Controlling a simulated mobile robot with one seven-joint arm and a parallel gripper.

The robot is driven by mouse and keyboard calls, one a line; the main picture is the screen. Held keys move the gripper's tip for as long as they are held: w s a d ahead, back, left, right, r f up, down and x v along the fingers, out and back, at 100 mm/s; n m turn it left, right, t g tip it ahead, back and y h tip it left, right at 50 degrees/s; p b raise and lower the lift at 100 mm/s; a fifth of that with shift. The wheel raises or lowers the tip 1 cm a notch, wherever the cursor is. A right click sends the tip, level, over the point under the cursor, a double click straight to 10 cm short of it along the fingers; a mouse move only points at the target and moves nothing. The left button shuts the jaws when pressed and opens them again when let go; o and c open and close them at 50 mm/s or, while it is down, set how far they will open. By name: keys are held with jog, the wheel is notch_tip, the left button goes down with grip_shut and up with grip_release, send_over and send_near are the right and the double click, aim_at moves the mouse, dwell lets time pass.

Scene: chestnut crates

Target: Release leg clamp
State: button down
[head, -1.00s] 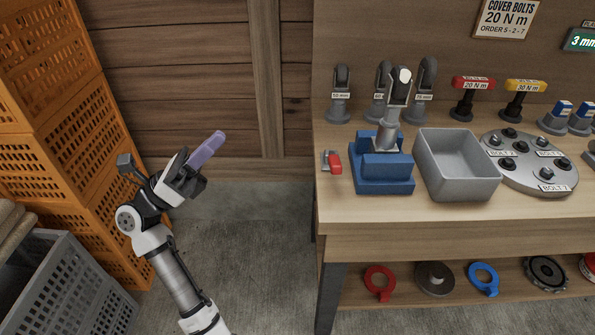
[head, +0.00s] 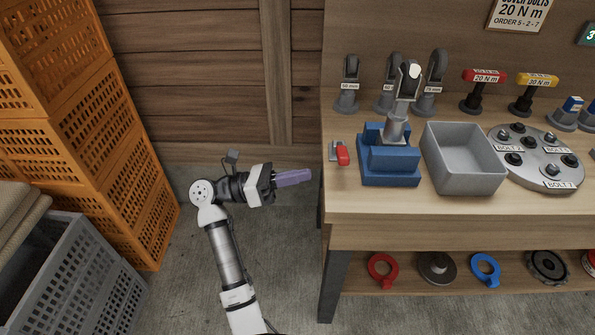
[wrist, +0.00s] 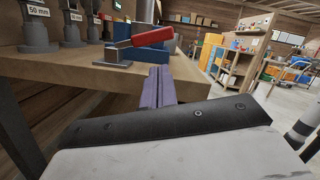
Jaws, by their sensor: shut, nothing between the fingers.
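The clamp with a red lever (head: 342,154) is at the left end of the workbench, just left of the blue vise-like block (head: 390,162). In the wrist view the red lever (wrist: 152,37) lies nearly flat above a grey metal base, just beyond my fingers. A grey metal part with a bright end (head: 400,110) stands upright in the blue block. My gripper (head: 306,176) has purple fingers, is shut and empty, and points right toward the bench's left edge, apart from the lever. The fingers also show in the wrist view (wrist: 158,84).
A grey bin (head: 463,165) and a round plate with several bolts (head: 540,165) are to the right on the workbench (head: 440,205). Grey stands with size labels and torque tools line the back. Orange crates (head: 80,150) stack at left. Floor between is clear.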

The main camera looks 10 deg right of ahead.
aim_at(328, 178)
jog(key=p+x, duration=0.2)
jog(key=x, duration=0.5)
jog(key=shift+w, duration=0.1)
jog(key=shift+r+n, duration=0.1)
jog(key=shift+n, duration=0.2)
